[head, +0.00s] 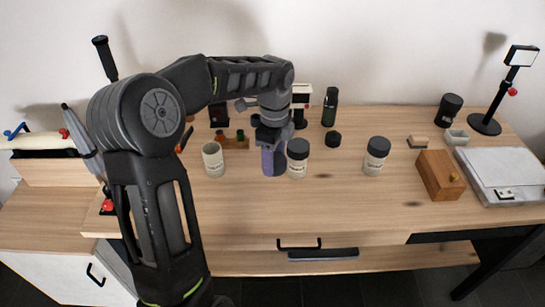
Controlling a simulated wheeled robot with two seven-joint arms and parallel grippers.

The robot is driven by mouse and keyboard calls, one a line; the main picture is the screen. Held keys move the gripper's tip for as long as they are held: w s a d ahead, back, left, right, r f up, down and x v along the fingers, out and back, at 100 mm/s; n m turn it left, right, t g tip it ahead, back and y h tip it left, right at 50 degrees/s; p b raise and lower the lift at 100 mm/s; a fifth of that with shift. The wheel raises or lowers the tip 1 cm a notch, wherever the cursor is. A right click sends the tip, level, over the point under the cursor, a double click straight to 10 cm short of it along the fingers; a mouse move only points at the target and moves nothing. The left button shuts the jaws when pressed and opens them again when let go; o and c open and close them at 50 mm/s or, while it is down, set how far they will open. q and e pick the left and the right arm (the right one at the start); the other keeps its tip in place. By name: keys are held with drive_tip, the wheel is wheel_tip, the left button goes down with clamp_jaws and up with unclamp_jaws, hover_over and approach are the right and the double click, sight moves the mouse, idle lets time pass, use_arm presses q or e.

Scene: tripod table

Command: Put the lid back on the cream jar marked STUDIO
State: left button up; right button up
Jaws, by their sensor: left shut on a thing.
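An open cream jar (213,160) without a lid stands on the table left of my left gripper; its label is too small to read. Two more pale jars, one in the middle (298,160) and one on the right (376,157), have dark lids on. A loose dark lid (333,139) lies on the table behind and between them. My left gripper (272,143) points down and is shut on a purple cylinder (268,162), close beside the middle jar. The fingers partly hide the cylinder's top. My right gripper is not in view.
A dark green bottle (330,107) stands at the back. A wooden box (439,175), a grey case (503,175), a dark cup (450,110) and a lamp (485,124) are on the right. The table front is clear. My left arm hides much of the left side.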

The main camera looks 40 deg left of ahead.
use_arm(q)
drive_tip(key=shift+w+d+f+n, duration=0.15)
drive_tip(key=shift+w+d+n, duration=0.1)
drive_tip(key=shift+d+n, duration=0.25)
drive_tip(key=w+d+f+n, duration=0.1)
drive_tip(key=d+n, duration=0.6)
drive_tip(key=d, duration=0.1)
drive_tip(key=w+d+f+n, duration=0.2)
drive_tip(key=d+n, duration=0.5)
drive_tip(key=d, duration=0.1)
drive_tip(key=shift+w+n, duration=0.25)
drive_tip(key=shift+n, duration=0.05)
drive_tip(key=shift+d, duration=0.1)
